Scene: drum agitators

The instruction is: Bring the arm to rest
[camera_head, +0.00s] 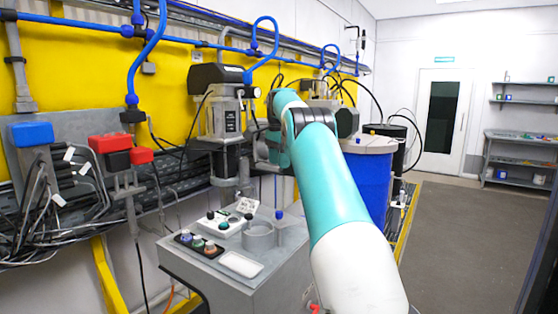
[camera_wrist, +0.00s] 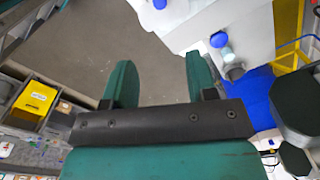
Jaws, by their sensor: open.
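My arm, teal and white, reaches from the lower right of the head view up and forward past the right side of the grey bench (camera_head: 205,272). Its far end bends down behind the upper link, so my gripper's fingers cannot be made out there. In the wrist view my gripper (camera_wrist: 160,78) shows two teal fingers set wide apart. It is open, with only grey floor visible between the fingers and nothing held. The pale bench top with blue-capped parts shows at the upper right of the wrist view, apart from the fingers.
On the bench stand a dark tray of small jars (camera_head: 198,245), a white dish (camera_head: 241,264) and a grey ring holder (camera_head: 258,236). A blue drum (camera_head: 368,185) stands right of my arm. An agitator motor (camera_head: 222,115) hangs behind. Open floor (camera_head: 470,235) lies at right.

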